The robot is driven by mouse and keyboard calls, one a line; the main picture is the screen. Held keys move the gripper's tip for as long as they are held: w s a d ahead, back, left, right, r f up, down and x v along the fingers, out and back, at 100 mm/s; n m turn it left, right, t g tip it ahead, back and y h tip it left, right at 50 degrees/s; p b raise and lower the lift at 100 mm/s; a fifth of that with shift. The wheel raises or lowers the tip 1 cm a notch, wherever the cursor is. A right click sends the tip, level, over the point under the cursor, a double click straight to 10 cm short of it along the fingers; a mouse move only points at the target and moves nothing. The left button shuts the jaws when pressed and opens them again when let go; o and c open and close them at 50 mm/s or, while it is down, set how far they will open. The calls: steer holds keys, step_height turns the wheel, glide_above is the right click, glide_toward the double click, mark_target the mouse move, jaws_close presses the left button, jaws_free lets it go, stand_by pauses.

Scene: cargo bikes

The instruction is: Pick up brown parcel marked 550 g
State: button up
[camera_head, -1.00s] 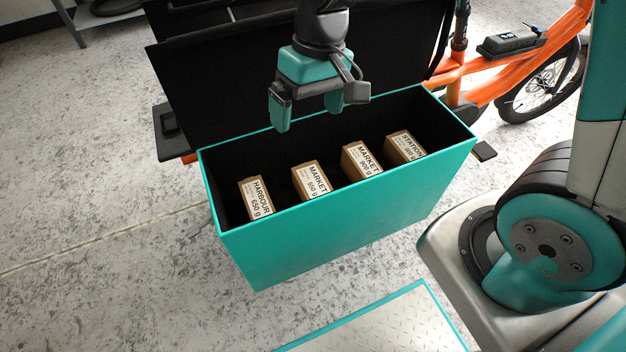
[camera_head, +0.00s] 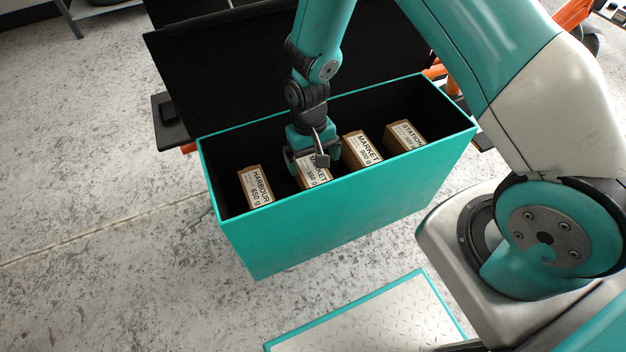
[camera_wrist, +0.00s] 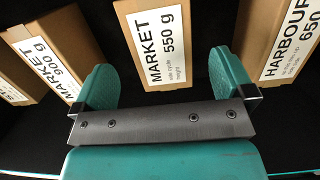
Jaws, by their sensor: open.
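The brown parcel marked 550 g (camera_head: 314,178) stands in the teal-edged cargo box (camera_head: 345,210), second from the left in the head view. Its white label reads MARKET 550 g, and it shows clearly in the wrist view (camera_wrist: 160,45). My gripper (camera_head: 313,168) is down inside the box at this parcel and covers part of it. In the wrist view my open gripper (camera_wrist: 163,82) has one finger to each side of the parcel, with dark gaps between fingers and parcel. The fingers hold nothing.
In the box, the HARBOUR 650 g parcel (camera_head: 256,187) stands to the left. The MARKET 900 g parcel (camera_head: 362,150) and the STATION parcel (camera_head: 405,137) stand to the right. The black lid (camera_head: 220,75) stands open behind. A metal plate (camera_head: 370,320) lies in front.

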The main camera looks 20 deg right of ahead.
mark_target(312, 169)
step_height(312, 169, down, 6)
steer(key=shift+f+b, duration=0.25)
steer(key=shift+b, duration=0.6)
steer(key=shift+c, duration=0.2)
steer(key=c, duration=1.1)
steer(key=shift+c, duration=0.8)
steer(key=shift+r, duration=0.15)
